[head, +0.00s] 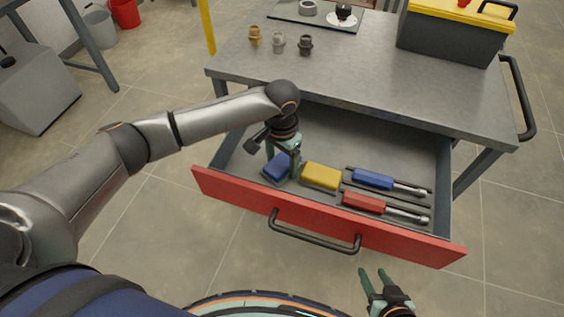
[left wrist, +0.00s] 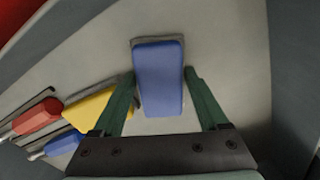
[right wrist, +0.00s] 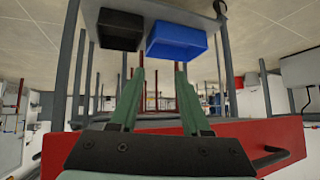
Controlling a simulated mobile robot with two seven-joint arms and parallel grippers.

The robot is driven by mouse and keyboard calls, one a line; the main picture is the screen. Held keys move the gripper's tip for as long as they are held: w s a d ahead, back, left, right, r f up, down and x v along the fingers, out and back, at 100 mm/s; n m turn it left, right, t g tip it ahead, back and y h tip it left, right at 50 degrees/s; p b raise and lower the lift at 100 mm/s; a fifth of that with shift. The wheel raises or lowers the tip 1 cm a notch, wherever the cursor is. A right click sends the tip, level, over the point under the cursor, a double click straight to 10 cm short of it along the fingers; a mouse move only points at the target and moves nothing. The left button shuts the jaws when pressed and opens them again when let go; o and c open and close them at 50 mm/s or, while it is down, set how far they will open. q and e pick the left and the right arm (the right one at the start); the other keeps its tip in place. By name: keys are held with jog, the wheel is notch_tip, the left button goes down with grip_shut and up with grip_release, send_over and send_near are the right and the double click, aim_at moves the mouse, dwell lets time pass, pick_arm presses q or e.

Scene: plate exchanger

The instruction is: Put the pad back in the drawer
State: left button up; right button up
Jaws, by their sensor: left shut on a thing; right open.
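The blue pad (head: 275,169) is inside the open drawer, near its left end, beside a yellow pad (head: 321,176). My left gripper (head: 283,162) reaches down into the drawer and is shut on the blue pad. In the left wrist view the blue pad (left wrist: 159,75) sits between the two green fingers, close to the drawer floor. The drawer (head: 230,200) has a red front with a dark handle. My right gripper (head: 373,271) is open and empty, outside and in front of the drawer.
Blue (head: 372,179) and red (head: 363,202) handled tools lie at the drawer's right. On the grey bench top (head: 400,85) stand several small fittings (head: 279,42) and a black and yellow toolbox (head: 455,35). The drawer's back middle is bare.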

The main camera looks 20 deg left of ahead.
aim_at(282, 162)
jog(key=shift+w+r, duration=0.1)
jog(key=shift+r, duration=0.05)
pick_arm(q)
jog(key=o, duration=1.2)
jog(key=shift+c, duration=0.2)
notch_tip(282, 162, up, 12)
jog(key=p, duration=0.2)
pick_arm(e)
jog(key=shift+s+d+r, duration=0.3)
jog(key=shift+d+r, duration=0.1)
jog(key=shift+d, duration=0.25)
